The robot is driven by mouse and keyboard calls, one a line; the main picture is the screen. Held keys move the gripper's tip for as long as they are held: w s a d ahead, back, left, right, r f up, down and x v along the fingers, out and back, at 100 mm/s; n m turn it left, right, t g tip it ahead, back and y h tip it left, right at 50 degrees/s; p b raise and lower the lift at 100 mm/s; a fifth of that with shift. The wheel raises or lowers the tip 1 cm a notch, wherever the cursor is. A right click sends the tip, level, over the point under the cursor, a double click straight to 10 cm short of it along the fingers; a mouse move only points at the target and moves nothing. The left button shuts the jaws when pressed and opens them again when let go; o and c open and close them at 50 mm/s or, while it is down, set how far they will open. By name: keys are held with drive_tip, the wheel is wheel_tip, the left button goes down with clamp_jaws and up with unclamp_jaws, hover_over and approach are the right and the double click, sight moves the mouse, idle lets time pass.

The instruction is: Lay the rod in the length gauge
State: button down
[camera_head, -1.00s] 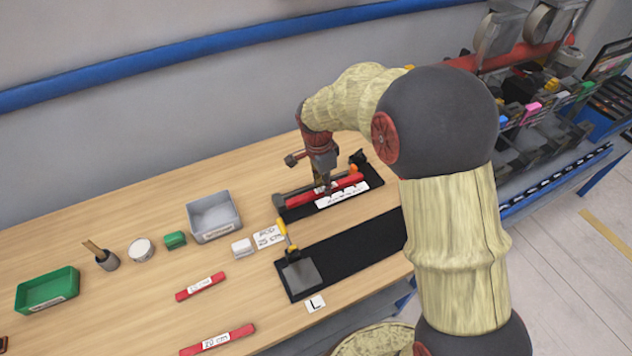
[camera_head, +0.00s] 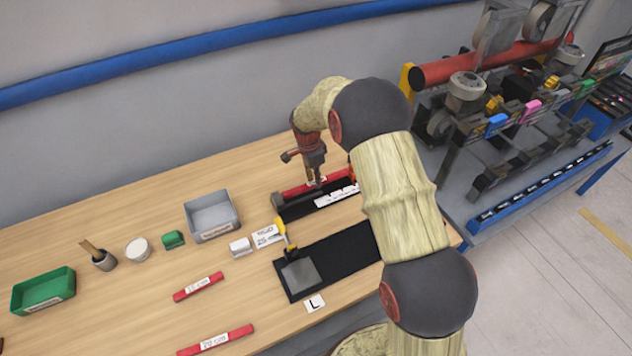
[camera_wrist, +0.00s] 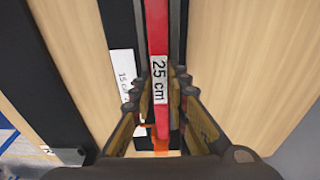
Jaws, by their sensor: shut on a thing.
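My gripper (camera_head: 316,183) is shut on a red rod (camera_head: 292,192). In the wrist view the rod (camera_wrist: 157,28) carries a "25 cm" label and runs lengthwise between the fingers (camera_wrist: 160,95). The length gauge (camera_head: 281,210) is a long black fixture at the back of the bench with a white label strip (camera_head: 334,196). The rod lies along the gauge, over or in it; I cannot tell whether it rests on the bottom. In the wrist view an orange part (camera_wrist: 159,146) shows near the rod's near end. My arm hides part of the gauge's right side.
Two shorter red rods (camera_head: 198,287) (camera_head: 215,340) lie at the front left. A black mat (camera_head: 335,255) with a grey plate (camera_head: 300,275) lies in front of the gauge. A grey bin (camera_head: 212,218) and green tray (camera_head: 44,291) stand left. A cluttered rack (camera_head: 530,120) is right.

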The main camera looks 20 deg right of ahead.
drive_tip(key=shift+f, duration=0.5)
